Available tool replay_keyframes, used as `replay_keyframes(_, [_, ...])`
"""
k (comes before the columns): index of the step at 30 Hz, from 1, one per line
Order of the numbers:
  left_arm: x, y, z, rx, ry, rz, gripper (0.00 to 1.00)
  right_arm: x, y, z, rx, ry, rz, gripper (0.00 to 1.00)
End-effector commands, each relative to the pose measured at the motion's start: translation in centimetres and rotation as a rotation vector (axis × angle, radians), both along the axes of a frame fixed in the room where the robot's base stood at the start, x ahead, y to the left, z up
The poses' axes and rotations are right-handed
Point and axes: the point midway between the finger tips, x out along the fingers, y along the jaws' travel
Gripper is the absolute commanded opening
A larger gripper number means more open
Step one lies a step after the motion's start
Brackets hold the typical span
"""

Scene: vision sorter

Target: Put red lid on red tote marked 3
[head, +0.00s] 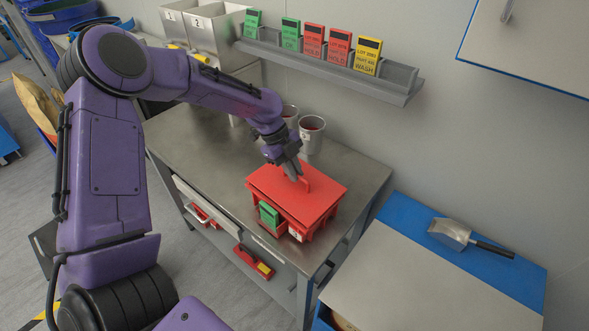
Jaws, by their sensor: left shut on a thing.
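The red lid (318,203) is a flat square with an upright handle in its middle. It lies over the top of the red tote (322,229) on the steel table; I cannot tell whether it is fully seated. My left gripper (297,174) is shut on the lid's handle from above. A green card (269,215) is on the tote's front side, and a small white label (295,234) is at its front corner, its number too small to read. My right gripper is not in view.
Two metal cups (310,135) stand behind the tote on the steel table (200,150). A wall rail (330,68) holds several coloured cards. A blue-edged cabinet with a metal scoop (450,233) stands at the right. The table's left part is clear.

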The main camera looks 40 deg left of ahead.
Motion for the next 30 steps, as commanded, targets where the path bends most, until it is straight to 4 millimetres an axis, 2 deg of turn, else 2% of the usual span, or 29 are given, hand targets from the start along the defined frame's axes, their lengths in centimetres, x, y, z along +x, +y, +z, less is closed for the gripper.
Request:
replay_keyframes(22, [0.04, -0.04, -0.78, -0.001, -0.001, 0.000, 0.00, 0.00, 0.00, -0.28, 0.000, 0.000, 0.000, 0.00])
replay_keyframes(24, [0.03, -0.04, -0.78, -0.001, -0.001, 0.000, 0.28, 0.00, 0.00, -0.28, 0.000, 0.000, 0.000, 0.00])
replay_keyframes(25, [0.03, -0.04, -0.78, -0.001, -0.001, 0.000, 0.38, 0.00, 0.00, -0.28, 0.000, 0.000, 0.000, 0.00])
replay_keyframes(26, [0.03, -0.04, -0.78, -0.001, -0.001, 0.000, 0.41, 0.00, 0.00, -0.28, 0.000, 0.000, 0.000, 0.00])
replay_keyframes(30, [0.03, -0.03, -0.79, -0.001, 0.000, 0.000, 0.41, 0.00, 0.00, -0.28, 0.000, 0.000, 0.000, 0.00])
